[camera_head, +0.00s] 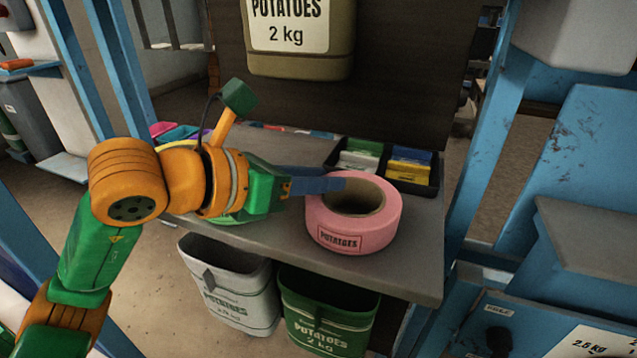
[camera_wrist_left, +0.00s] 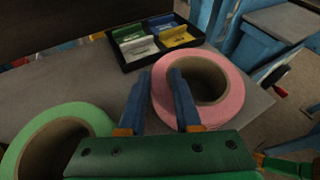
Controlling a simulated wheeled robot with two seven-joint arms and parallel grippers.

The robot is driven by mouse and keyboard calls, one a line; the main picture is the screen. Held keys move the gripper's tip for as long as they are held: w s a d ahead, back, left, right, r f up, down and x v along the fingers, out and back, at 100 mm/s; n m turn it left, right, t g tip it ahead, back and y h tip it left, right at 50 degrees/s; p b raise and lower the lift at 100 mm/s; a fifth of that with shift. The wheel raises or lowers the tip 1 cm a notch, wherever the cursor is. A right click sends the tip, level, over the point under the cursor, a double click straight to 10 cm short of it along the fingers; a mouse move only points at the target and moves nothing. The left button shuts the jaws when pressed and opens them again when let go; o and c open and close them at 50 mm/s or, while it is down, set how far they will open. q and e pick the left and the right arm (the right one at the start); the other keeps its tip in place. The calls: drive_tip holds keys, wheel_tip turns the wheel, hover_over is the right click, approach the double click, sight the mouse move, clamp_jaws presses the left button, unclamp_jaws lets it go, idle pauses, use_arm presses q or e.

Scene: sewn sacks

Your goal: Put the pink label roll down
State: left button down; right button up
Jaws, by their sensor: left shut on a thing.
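The pink label roll (camera_head: 358,235), marked "POTATOES", is upright with its hole facing up, at the right part of the grey shelf (camera_head: 420,278). My left gripper (camera_head: 335,184) is shut on the roll's left wall. In the left wrist view, one blue finger is outside the pink roll (camera_wrist_left: 225,114) and the other reaches into its hole. Whether the roll touches the shelf or hangs just above it, I cannot tell. My right gripper is not in view.
A green roll (camera_wrist_left: 62,115) lies left of my fingers. A black tray (camera_head: 432,186) of coloured blocks stands behind the pink roll. A white bin (camera_head: 228,290) and a green bin (camera_head: 325,320) stand below the shelf's front edge. A potato sack (camera_head: 300,62) hangs above.

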use_arm(q)
drive_tip(key=shift+f, duration=0.1)
drive_tip(key=c, duration=1)
unclamp_jaws()
drive_tip(key=shift+f, duration=0.15)
drive_tip(key=shift+c, duration=0.2)
drive_tip(key=o, duration=0.4)
drive_tip(key=shift+o, duration=0.2)
drive_tip(key=shift+s+a+r, duration=0.15)
drive_tip(key=shift+r, duration=0.15)
drive_tip(key=v, duration=1.1)
drive_tip(key=shift+s+a, duration=0.2)
drive_tip(key=shift+a, duration=0.05)
